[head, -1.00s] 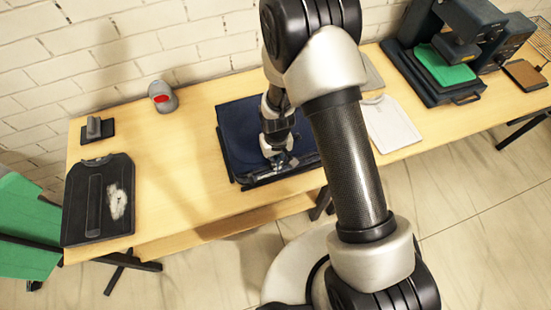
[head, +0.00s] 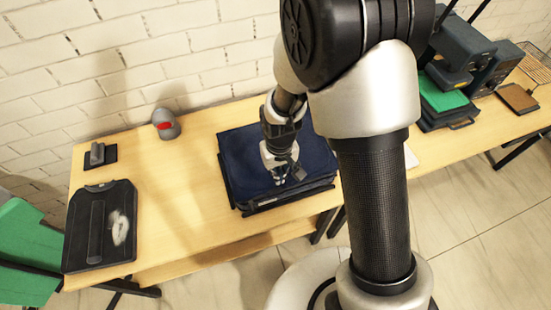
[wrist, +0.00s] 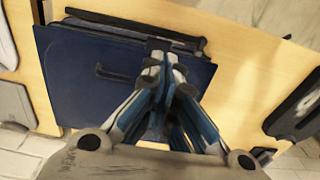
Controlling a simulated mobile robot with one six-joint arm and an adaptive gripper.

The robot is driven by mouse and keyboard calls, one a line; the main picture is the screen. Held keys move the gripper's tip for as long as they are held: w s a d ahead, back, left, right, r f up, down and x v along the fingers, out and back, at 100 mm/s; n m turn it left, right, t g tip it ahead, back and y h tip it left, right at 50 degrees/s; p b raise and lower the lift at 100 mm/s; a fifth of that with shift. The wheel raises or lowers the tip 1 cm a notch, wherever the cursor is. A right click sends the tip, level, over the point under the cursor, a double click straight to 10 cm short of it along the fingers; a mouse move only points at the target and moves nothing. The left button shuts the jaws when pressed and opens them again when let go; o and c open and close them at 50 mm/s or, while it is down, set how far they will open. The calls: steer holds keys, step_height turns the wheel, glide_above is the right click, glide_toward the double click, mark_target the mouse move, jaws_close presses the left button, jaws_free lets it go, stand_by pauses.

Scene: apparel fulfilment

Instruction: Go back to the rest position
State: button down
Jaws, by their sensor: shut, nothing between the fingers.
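My gripper (head: 282,172) is shut and empty, above the dark blue folded garment (head: 245,157) on the table. In the wrist view, my gripper's fingers (wrist: 165,75) come together in front of the blue garment (wrist: 110,75). Whether the fingertips touch the cloth is hard to tell. The garment lies flat over a black board or frame (head: 262,207), whose dark edges show along the front. My arm crosses the head view and hides part of the table to the right.
A black board (head: 75,235) with a white patch lies at the table's left. A grey object with a red face (head: 166,124) and a small grey block (head: 97,153) stand behind it. A press with a green pad (head: 440,95) stands at the right. Bare table (head: 185,190) lies between.

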steer(key=shift+s+r, duration=0.1)
steer(key=shift+r, duration=0.05)
steer(key=s+d+r+m+t+b, duration=0.1)
steer(key=s+d+r+b, duration=0.1)
steer(key=d+r+b, duration=0.3)
steer(key=s+d+r+m+t+b, duration=0.1)
steer(key=s+d+r+b, duration=0.2)
steer(key=r, duration=0.4)
steer(key=s+d+r+m+t+b, duration=0.1)
steer(key=s+d+t+b, duration=0.1)
steer(key=s+b, duration=0.5)
steer(key=s+d, duration=0.1)
steer(key=s, duration=0.3)
steer(key=shift+s+r, duration=0.2)
steer(key=shift+r, duration=0.05)
